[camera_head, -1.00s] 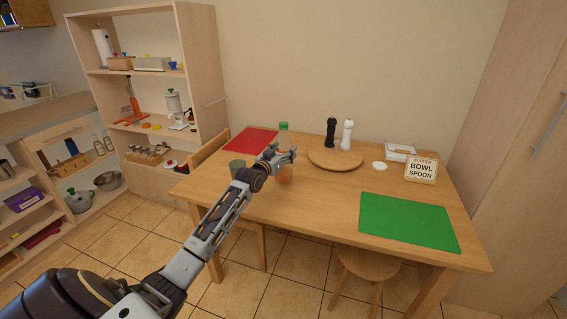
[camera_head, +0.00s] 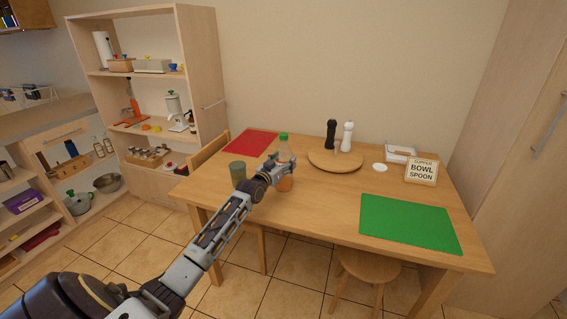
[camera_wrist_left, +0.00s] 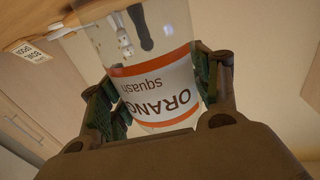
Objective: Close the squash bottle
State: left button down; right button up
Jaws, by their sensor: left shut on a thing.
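The squash bottle (camera_head: 284,154) stands upright on the table, clear with orange liquid low inside and a green cap (camera_head: 283,137) at its top. Its white "ORANGE squash" label with orange bands (camera_wrist_left: 157,90) fills the middle of the left wrist view. My left gripper (camera_head: 284,171) is shut on the bottle, with a finger on each side of it. In the left wrist view the fingers (camera_wrist_left: 160,92) flank the label. The cap is outside the wrist view, and I cannot tell how tightly it sits. My right gripper is not in view.
A grey-green cup (camera_head: 238,174) stands close left of the bottle. A round wooden board (camera_head: 335,161) with dark and white mills lies behind right. A red mat (camera_head: 250,143) is back left, a green mat (camera_head: 408,222) front right. A sign (camera_head: 421,171) stands at right.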

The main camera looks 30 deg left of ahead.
pick_arm(q)
jog(key=c, duration=0.8)
grip_release()
jog(key=shift+f, duration=0.15)
jog(key=o, duration=0.4)
jog(key=shift+o, duration=0.2)
jog(key=shift+s, duration=0.1)
